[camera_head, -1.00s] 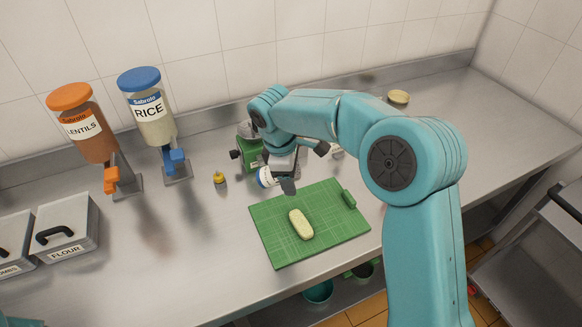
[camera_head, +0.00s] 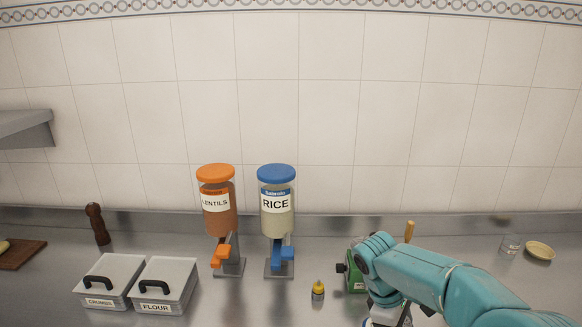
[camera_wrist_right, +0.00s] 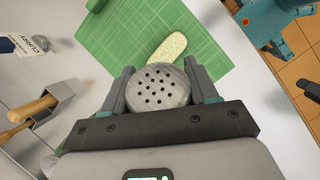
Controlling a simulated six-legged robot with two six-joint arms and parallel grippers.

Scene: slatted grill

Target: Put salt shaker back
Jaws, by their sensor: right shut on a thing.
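The salt shaker (camera_wrist_right: 158,90) shows its round grey top with several dark holes in the right wrist view. My right gripper (camera_wrist_right: 160,78) is shut on it, with one finger on each side. In the head view my right arm comes in from the lower right, and its gripper (camera_head: 392,316) is at the bottom edge, partly cut off. The shaker's body is hidden below its top in the wrist view. My left gripper is in neither view.
A green cutting board (camera_wrist_right: 120,45) carries a pale oblong piece (camera_wrist_right: 167,50). Lentil (camera_head: 217,212) and rice (camera_head: 277,212) dispensers, a small yellow-topped bottle (camera_head: 318,290), flour box (camera_head: 165,285) and pepper mill (camera_head: 97,224) stand leftward. A small dish (camera_head: 540,251) stands at right.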

